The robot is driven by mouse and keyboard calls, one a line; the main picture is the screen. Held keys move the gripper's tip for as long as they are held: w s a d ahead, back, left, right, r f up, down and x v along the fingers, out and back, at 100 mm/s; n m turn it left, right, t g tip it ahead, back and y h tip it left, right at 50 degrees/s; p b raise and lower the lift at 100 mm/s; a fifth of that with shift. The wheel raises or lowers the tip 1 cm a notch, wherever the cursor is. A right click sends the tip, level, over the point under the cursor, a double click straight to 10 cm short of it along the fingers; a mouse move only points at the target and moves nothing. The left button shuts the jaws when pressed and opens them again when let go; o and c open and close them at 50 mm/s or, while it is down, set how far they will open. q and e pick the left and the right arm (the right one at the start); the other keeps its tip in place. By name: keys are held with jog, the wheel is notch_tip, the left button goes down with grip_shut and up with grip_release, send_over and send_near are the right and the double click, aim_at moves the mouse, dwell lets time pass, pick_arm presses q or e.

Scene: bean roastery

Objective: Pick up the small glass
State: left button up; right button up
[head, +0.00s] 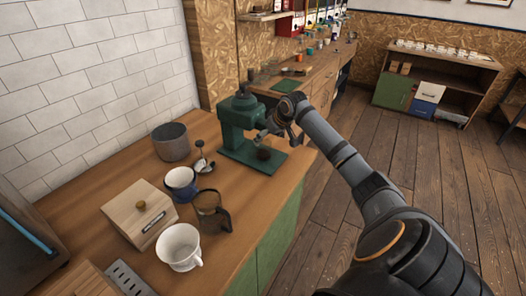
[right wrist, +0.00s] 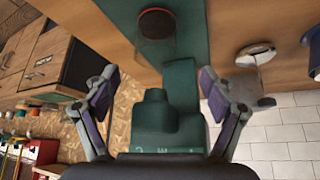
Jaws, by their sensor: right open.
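A small brown-tinted see-through vessel (head: 208,203), perhaps the small glass, stands on the wooden counter between a blue-and-white cup (head: 181,184) and a white cup (head: 180,246). I cannot tell for sure that it is the glass. My right gripper (head: 283,124) is open and empty beside the upper part of the green grinder (head: 239,115), well beyond and to the right of that vessel. In the right wrist view, the two fingers (right wrist: 160,90) are spread with the grinder (right wrist: 157,118) beyond them. My left gripper is not in view.
A dark round container (head: 264,153) rests on the grinder's base; it also shows in the right wrist view (right wrist: 157,23). A grey canister (head: 171,141), a metal tool on a stand (head: 203,160) and a wooden box (head: 139,214) crowd the counter. Open floor lies right of the counter.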

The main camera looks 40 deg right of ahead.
aim_at(266, 141)
jog(key=x, duration=0.1)
jog(key=p+x, duration=0.1)
jog(key=x, duration=0.2)
jog(key=shift+d+f, duration=0.3)
jog(key=shift+w+f, duration=0.1)
jog(key=shift+c, duration=1.9)
jog(key=c, duration=0.7)
grip_shut()
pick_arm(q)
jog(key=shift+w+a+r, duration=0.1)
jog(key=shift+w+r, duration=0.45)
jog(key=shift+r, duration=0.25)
